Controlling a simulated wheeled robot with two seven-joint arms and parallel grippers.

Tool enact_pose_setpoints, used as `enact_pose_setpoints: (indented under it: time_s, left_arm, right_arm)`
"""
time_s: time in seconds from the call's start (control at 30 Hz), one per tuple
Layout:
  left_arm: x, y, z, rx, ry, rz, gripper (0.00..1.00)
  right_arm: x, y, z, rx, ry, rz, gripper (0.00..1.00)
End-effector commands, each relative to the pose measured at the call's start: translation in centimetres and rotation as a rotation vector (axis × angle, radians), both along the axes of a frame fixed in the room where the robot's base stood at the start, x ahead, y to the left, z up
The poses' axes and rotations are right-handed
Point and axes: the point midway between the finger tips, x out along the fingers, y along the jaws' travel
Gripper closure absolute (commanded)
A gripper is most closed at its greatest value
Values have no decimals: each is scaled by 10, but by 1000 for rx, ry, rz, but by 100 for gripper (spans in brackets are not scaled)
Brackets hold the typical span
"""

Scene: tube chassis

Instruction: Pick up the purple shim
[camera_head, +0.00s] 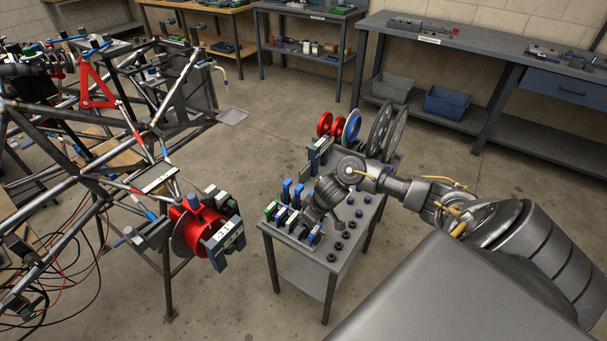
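I cannot pick out a purple shim for certain; the parts are small in this view. My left gripper is not in view.
Several dark round parts (339,246) and small blue parts (359,213) sit on the table's near side. Red, blue and grey discs (380,127) stand at its back. A tube chassis (85,170) with a red hub (193,228) stands left. Open floor lies between.

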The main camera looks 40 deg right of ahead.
Motion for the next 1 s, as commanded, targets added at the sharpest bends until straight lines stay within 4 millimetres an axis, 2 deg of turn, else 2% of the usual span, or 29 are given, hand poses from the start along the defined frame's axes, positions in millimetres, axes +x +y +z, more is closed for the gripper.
enact_pose_setpoints:
  time_s: [0.27,0.5,0.6,0.9,1.0]
  left_arm:
    - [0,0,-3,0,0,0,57]
    - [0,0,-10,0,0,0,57]
    - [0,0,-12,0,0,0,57]
    - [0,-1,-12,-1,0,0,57]
    - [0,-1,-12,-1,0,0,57]
  right_arm:
    - [4,2,-10,0,1,0,15]
    - [16,5,-43,0,2,-1,15]
    - [20,6,-52,-1,1,0,15]
    - [22,7,-54,-2,0,1,15]
    - [21,7,-54,-2,0,1,29]
